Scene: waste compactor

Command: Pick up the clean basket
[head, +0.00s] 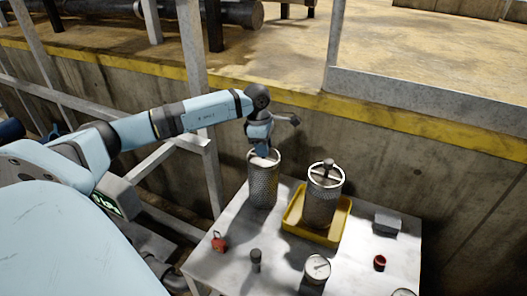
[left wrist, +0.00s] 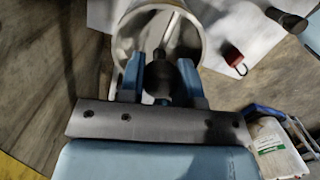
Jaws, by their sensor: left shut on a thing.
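A perforated metal basket (head: 263,186) stands upright at the left back of the metal table. My left gripper (head: 262,150) is at its top, shut on the basket's handle inside the rim. In the left wrist view the blue fingers (left wrist: 162,80) close on a dark knob, and the basket's round rim (left wrist: 122,45) and crossbar show around them. A second similar basket (head: 322,205) with a handle on top stands in a yellow tray (head: 292,222), to the right. I cannot tell from surface alone which is clean. My right gripper is not in view.
The metal table (head: 225,262) also holds a red padlock (head: 218,242), a dark cylinder (head: 256,260), a round gauge (head: 317,268), a small red-topped item (head: 379,263) and a grey box (head: 387,222). A metal post (head: 200,110) stands behind my left arm. A concrete wall (head: 440,170) is behind the table.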

